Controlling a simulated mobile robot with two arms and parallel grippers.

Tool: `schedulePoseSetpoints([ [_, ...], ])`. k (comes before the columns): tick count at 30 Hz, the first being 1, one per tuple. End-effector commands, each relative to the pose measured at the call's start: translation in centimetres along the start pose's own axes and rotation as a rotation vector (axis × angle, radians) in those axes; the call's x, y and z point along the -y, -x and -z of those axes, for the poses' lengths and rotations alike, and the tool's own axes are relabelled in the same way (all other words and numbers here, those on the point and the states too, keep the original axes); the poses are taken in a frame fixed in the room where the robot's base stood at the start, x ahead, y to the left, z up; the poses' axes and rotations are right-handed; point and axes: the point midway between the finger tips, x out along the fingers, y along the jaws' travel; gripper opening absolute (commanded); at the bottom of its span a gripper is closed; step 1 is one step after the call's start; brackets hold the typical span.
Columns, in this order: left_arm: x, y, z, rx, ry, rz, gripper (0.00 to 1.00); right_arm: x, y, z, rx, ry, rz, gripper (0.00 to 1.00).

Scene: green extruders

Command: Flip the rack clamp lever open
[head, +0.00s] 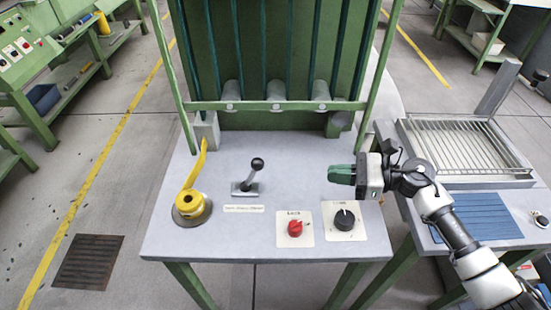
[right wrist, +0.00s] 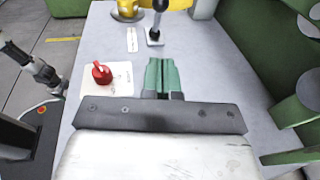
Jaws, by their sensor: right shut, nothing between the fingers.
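A lever with a black ball knob (head: 257,164) stands tilted on a small metal base mid-table, above a white label too small to read surely. A yellow lever (head: 203,158) rises from a round yellow hub at the table's left. I cannot tell by label which is the rack clamp lever. My right gripper (head: 330,174) is shut and empty above the table, right of the black-knobbed lever and apart from it. In the right wrist view, its green fingers (right wrist: 160,64) point towards the black-knobbed lever (right wrist: 155,30), with a gap between.
A red knob (head: 295,228) and a black dial (head: 344,219) sit on white plates at the table's front right. A green rack frame (head: 275,105) stands along the back edge. A side table with a wire grille (head: 465,146) is at right. The tabletop between gripper and black-knobbed lever is clear.

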Motion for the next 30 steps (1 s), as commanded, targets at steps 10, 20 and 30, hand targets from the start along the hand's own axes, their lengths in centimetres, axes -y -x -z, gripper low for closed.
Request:
schedulePoseSetpoints([
  [10, -0.4, 0.6, -2.4, 0.039, 0.0, -0.005, 0.75, 0.0, -1.2, -0.2, 0.005, -0.005, -0.001, 0.0],
  [20, -0.1, 2.2, -0.2, 0.006, -0.001, -0.002, 0.75, 0.0, -7.9, -0.5, 0.007, -0.005, 0.0, 0.0],
  [30, -0.2, 3.7, -0.5, 0.013, -0.001, -0.003, 0.75, 0.0, -13.1, -1.3, 0.005, -0.004, 0.001, 0.0],
])
